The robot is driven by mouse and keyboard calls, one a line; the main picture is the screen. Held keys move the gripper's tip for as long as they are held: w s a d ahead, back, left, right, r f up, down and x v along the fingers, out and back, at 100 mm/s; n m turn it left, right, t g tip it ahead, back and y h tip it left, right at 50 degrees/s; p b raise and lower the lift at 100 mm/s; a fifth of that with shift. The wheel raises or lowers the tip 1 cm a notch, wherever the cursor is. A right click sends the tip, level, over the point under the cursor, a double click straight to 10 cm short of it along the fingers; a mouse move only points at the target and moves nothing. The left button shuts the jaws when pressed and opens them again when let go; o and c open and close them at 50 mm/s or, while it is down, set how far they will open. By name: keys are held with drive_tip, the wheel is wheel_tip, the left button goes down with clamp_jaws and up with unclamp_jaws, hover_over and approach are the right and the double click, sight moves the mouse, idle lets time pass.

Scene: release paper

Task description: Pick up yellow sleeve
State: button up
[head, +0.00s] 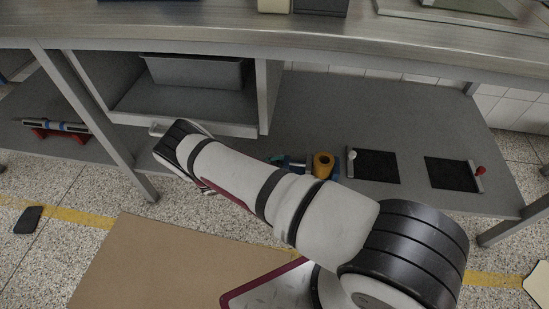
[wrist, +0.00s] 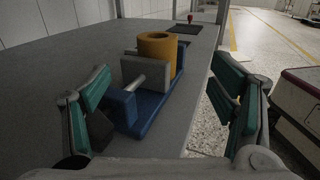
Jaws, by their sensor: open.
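The yellow sleeve (wrist: 157,44) is a short upright hollow cylinder. It stands at the far end of a blue holder (wrist: 150,107) with a grey plate and a metal rod, in the middle of the wrist view. In the head view the sleeve (head: 323,164) is on the lower shelf, right of my arm, which hides part of the holder. My gripper (wrist: 168,110) is open and empty. Its green-padded fingers are spread to either side of the holder in the picture, with the sleeve beyond them.
Two black pads (head: 375,166) (head: 452,174) with small knobbed bars lie on the lower shelf (head: 320,110) to the right. A grey bin (head: 197,72) sits in a compartment above. A table leg (head: 93,125) stands left of my arm. The bench top overhangs the shelf.

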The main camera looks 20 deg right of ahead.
sight(316, 163)
drive_tip(key=shift+w+f, duration=0.1)
drive_tip(key=shift+w, duration=0.1)
drive_tip(key=shift+d, duration=0.1)
drive_tip(key=b+x, duration=0.2)
drive_tip(key=x, duration=1.1)
drive_tip(key=shift+d, duration=0.35)
drive_tip(key=c, duration=1.4)
drive_tip(key=shift+s+a, duration=0.1)
drive_tip(key=shift+s, duration=0.1)
